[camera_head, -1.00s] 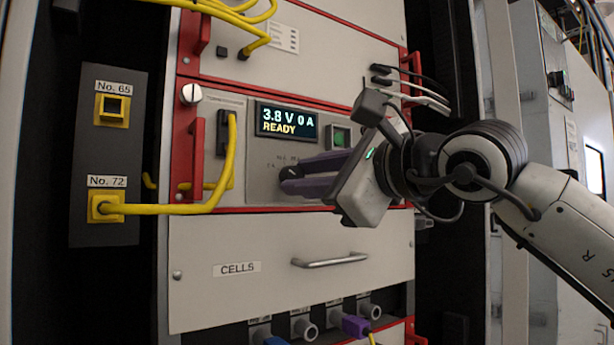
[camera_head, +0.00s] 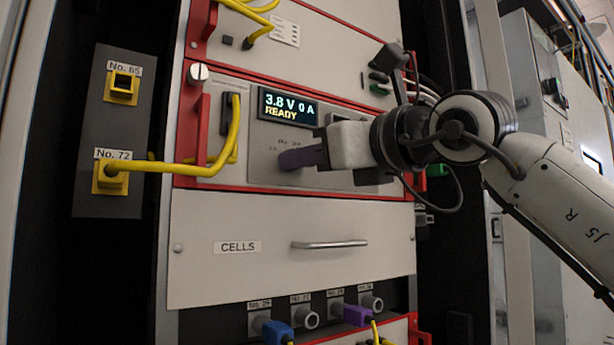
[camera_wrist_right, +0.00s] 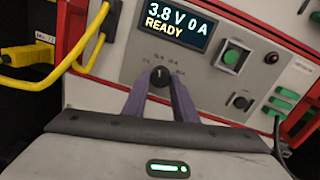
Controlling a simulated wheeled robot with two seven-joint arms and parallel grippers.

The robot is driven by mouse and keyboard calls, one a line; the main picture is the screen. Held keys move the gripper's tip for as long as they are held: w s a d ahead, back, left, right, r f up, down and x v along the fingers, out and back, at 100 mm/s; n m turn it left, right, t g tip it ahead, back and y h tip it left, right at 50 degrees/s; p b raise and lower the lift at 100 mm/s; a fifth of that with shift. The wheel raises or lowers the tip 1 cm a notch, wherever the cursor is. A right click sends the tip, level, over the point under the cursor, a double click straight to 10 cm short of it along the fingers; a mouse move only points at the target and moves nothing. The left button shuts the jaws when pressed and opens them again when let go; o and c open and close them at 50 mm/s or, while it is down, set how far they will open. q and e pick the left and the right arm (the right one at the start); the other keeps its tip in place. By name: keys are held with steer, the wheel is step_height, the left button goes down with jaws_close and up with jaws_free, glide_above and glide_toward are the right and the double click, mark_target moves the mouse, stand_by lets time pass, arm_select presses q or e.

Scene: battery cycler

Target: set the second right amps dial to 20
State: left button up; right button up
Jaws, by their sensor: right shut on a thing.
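The amps dial (camera_wrist_right: 160,77) is a small black knob with a pale mark, below the display in the right wrist view. Small scale labels around it are too blurred to read surely. My right gripper (camera_wrist_right: 159,85) is shut on the dial, one purple finger on each side. In the head view my right gripper (camera_head: 284,160) reaches the panel from the right, and its fingers hide the dial. The display (camera_head: 288,107) reads 3.8 V, 0 A, READY; it also shows in the right wrist view (camera_wrist_right: 178,24). My left gripper is not in view.
A yellow cable (camera_head: 205,170) and a red handle (camera_head: 190,140) are at the left. The CELLS drawer (camera_head: 270,275) lies below.

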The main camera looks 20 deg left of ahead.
arm_select(q)
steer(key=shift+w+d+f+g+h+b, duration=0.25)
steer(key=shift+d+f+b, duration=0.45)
steer(key=shift+b, duration=0.7)
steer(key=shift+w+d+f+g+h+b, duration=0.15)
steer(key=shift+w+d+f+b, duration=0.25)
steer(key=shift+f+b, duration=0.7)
arm_select(e)
steer(key=shift+s+a+f+m+t, duration=0.1)
steer(key=shift+m+t, duration=0.15)
steer(key=shift+m, duration=1.9)
steer(key=shift+s+f+m+t, duration=0.1)
steer(key=shift+m+t, duration=0.15)
steer(key=shift+m, duration=1.9)
arm_select(q)
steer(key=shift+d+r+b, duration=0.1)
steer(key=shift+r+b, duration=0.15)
steer(key=shift+b, duration=0.05)
arm_select(e)
steer(key=shift+r, duration=0.1)
steer(key=o, duration=1)
steer(key=shift+o, duration=0.2)
